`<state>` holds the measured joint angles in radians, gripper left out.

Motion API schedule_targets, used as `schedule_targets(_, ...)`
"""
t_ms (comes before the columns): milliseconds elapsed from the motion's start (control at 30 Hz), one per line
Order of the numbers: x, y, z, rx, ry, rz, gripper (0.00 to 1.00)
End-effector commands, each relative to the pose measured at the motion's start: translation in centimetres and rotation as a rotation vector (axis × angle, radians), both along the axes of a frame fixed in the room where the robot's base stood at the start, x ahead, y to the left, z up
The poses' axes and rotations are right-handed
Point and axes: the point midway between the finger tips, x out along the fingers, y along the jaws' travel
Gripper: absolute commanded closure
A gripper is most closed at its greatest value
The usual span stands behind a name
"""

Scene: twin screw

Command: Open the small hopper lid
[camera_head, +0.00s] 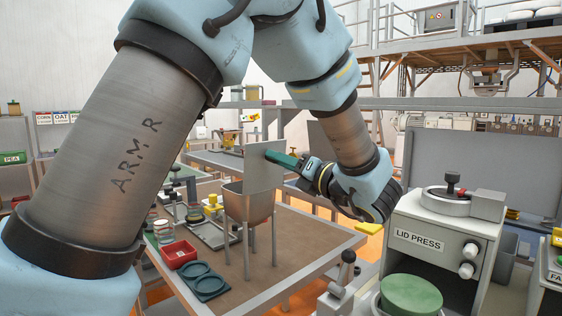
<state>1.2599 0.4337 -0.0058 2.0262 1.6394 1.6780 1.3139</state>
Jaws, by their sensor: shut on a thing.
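The small hopper (250,208) is a grey-beige funnel on thin legs, standing on the brown-topped table. Its lid (263,172) is a flat grey panel that stands about upright above the hopper's rim. My gripper (281,158) comes in from the right, with dark green fingers at the lid's upper right part. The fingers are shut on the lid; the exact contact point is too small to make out. The inside of the hopper is mostly hidden.
A red bin (179,254) and a teal tray with round recesses (203,281) lie at the table's left front. A grey LID PRESS machine (419,240) stands at the right, near a green disc (411,294). The brown tabletop (308,238) right of the hopper is clear.

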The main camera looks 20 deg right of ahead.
Motion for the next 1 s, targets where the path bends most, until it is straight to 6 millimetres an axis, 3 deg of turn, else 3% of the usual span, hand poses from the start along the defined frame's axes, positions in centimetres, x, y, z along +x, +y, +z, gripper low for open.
schedule_targets(233, 0.1, 0.0, 0.0, 0.0, -0.001, 0.001, 1.0)
schedule_targets(267, 0.1, 0.0, 0.0, 0.0, -0.001, 0.001, 0.66)
schedule_targets(500, 0.0, 0.0, 0.0, 0.0, 0.001, 0.001, 0.39)
schedule_targets(800, -0.2, -0.1, -0.1, 0.0, 0.001, 0.0, 0.39)
schedule_targets(1000, -2.7, -1.0, -0.6, -0.001, 0.001, -0.004, 0.39)
